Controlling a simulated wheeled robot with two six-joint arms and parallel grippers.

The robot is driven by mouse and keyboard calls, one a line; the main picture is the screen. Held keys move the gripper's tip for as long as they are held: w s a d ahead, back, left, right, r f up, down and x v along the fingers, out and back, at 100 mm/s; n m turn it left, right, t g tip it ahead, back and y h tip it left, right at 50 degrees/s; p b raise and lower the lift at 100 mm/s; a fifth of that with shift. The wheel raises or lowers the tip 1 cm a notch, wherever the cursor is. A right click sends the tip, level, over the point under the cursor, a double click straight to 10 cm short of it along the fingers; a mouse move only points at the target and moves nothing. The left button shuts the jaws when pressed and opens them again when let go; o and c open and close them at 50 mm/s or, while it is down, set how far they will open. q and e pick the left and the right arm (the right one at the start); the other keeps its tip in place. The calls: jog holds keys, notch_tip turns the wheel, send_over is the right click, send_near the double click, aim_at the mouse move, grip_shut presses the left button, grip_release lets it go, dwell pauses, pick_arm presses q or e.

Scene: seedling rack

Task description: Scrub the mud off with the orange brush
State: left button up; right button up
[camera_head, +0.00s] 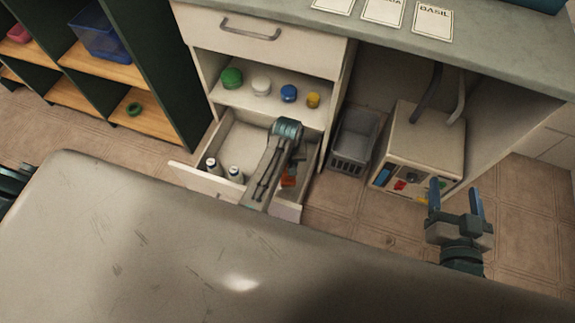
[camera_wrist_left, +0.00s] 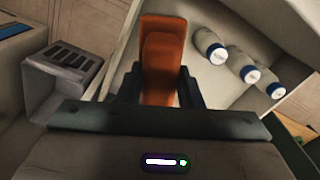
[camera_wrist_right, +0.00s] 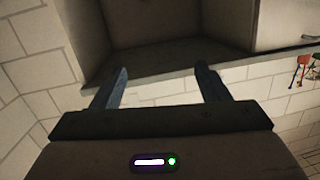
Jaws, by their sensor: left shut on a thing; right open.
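The orange brush (camera_wrist_left: 163,55) is between the fingers of my left gripper (camera_wrist_left: 160,88), which is shut on it. In the head view a small part of the brush (camera_head: 288,181) shows at the right side of the open drawer (camera_head: 237,134), beside my left arm, which hides most of that gripper. My right gripper (camera_head: 455,203) is open and empty at the right, above the floor; its spread fingers also show in the right wrist view (camera_wrist_right: 162,85). I cannot make out any mud in these views.
Bottles (camera_head: 236,174) with blue caps stand in the drawer's left part. A grey basket (camera_head: 354,140) and a pale box (camera_head: 425,140) stand right of the drawer under the counter (camera_head: 390,45). Several jars line the shelf (camera_head: 225,98). Floor at the far right is clear.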

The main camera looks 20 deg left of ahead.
pick_arm(q)
jog(key=shift+r, duration=0.15)
jog(key=o, duration=0.4)
jog(key=shift+c, duration=1.2)
